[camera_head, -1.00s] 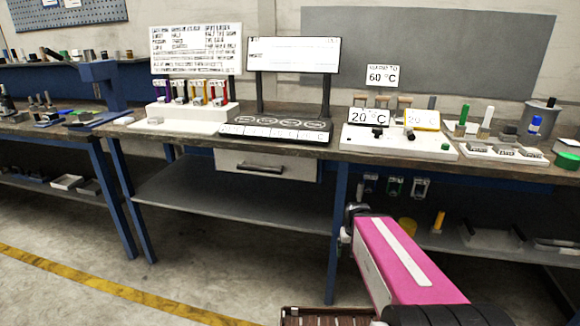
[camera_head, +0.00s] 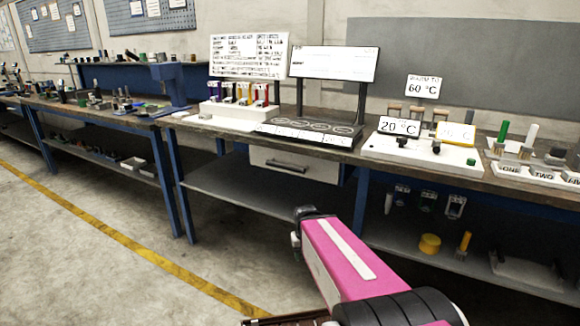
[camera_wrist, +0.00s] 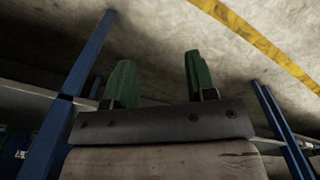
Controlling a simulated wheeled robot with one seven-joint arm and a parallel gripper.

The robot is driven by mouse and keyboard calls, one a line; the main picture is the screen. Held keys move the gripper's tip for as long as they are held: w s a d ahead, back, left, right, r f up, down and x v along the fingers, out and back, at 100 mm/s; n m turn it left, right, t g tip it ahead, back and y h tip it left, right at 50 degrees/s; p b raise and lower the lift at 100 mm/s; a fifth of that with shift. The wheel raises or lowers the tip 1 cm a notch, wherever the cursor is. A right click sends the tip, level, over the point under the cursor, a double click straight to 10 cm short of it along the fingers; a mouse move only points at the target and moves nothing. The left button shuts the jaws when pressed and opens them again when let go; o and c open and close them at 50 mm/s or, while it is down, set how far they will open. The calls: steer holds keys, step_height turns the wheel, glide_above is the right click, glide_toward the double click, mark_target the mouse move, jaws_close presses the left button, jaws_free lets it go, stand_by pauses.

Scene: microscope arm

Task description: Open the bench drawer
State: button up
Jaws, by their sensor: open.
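My pink arm is in front of the bench, below and right of the drawer in the head view. My gripper (camera_wrist: 160,82) shows in the wrist view with two green fingers wide apart and nothing between them. The drawer and its handle cannot be made out in the wrist view.
The worktop (camera_head: 200,122) carries a black display stand (camera_head: 310,128) and a white block with a 20 °C sign (camera_head: 400,126). Blue bench legs (camera_head: 184,210) and a lower shelf (camera_head: 240,192) are below. Open floor (camera_head: 80,265) with a yellow line lies to the left.

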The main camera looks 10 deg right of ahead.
steer(key=w+r+n+t+h, duration=0.1)
steer(key=w+r+n+h, duration=0.25)
steer(key=w, duration=0.35)
steer(key=n+t+h, duration=0.3)
steer(key=t+h, duration=0.4)
steer(key=h, duration=0.3)
glide_toward(282, 167)
steer(key=x, duration=1.1)
steer(key=shift+w+d, duration=0.1)
jaws_close()
